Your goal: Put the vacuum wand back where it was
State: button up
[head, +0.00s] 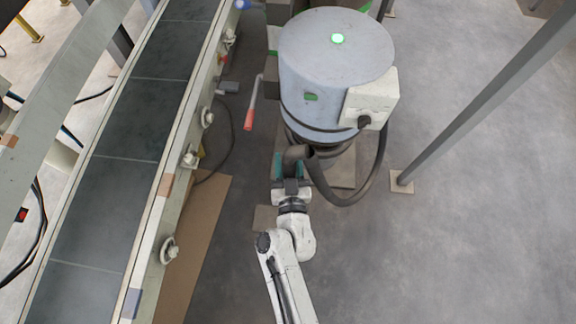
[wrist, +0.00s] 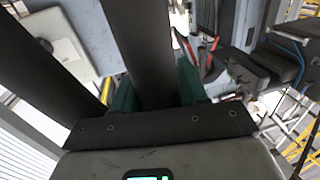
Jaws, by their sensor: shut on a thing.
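The vacuum wand (head: 298,151) is a dark grey tube beside the lower front of the vacuum. My gripper (head: 291,166), with teal fingers, is shut on it. In the wrist view the wand (wrist: 143,45) runs up between the teal fingers of my gripper (wrist: 158,92). The vacuum (head: 335,75) is a blue-grey drum with a lit green light on top. A dark hose (head: 372,178) loops from the wand end up the drum's right side. The wand's far end and any holder for it are hidden.
A conveyor (head: 110,190) runs along the left, with knobs on its rail. A red-handled lever (head: 250,110) sticks out between conveyor and vacuum. A grey post (head: 470,110) slants at the right, its foot on a beige plate (head: 401,182). Floor at the lower right is clear.

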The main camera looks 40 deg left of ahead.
jog(key=shift+w+a+f+b, duration=0.3)
jog(key=shift+f+b, duration=0.45)
jog(key=shift+f, duration=0.15)
jog(key=shift+w+a+f+b, duration=0.2)
jog(key=shift+w+f+b, duration=0.05)
jog(key=shift+f+b, duration=0.6)
jog(key=shift+w+a+f+b, duration=0.3)
jog(key=shift+f+b, duration=0.4)
jog(key=shift+f, duration=0.35)
jog(key=shift+f, duration=0.15)
jog(key=o, duration=1.2)
jog(key=shift+d, duration=0.1)
jog(key=shift+c, duration=0.2)
